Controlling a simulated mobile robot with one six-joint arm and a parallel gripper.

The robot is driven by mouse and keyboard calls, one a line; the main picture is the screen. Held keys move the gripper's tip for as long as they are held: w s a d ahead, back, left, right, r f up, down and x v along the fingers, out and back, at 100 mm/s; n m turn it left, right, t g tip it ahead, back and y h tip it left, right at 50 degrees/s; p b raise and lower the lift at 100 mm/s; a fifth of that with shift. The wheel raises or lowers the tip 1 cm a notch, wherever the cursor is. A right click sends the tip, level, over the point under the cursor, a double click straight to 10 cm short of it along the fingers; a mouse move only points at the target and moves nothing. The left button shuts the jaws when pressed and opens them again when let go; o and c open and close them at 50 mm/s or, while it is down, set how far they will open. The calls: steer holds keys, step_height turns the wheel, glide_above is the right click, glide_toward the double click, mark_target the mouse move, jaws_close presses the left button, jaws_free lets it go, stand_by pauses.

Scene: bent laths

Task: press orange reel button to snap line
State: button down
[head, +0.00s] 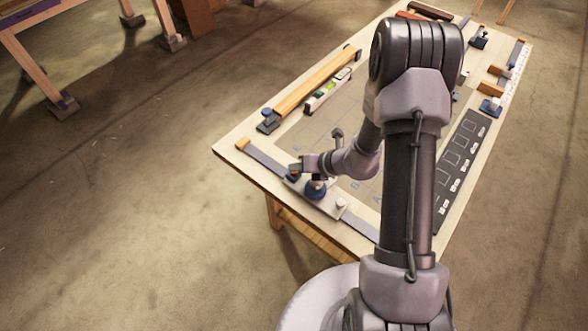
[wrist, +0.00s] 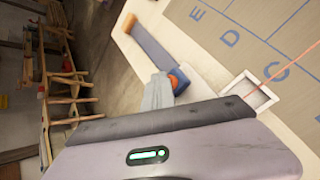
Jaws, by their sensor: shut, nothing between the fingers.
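The orange reel button (wrist: 174,82) shows in the wrist view on a blue reel (wrist: 182,75), at the near end of a grey-blue strip. My gripper (wrist: 157,90) is shut and empty, its pale fingers right beside the button and partly covering it. I cannot tell whether they touch it. In the head view my gripper (head: 296,171) is low over the table's front left edge, at the small reel (head: 292,179). A thin reddish line (wrist: 292,62) runs across a white square frame (wrist: 248,95) to the right.
The table (head: 232,151) carries a wooden bar (head: 312,84) and a level (head: 328,90) behind my gripper, and a dark panel (head: 461,157) at right.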

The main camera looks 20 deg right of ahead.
mark_target(297, 173)
steer(key=shift+r+p, duration=0.55)
steer(key=shift+r, duration=0.25)
step_height(297, 173, up, 5)
steer(key=p, duration=0.4)
stand_by(0.4)
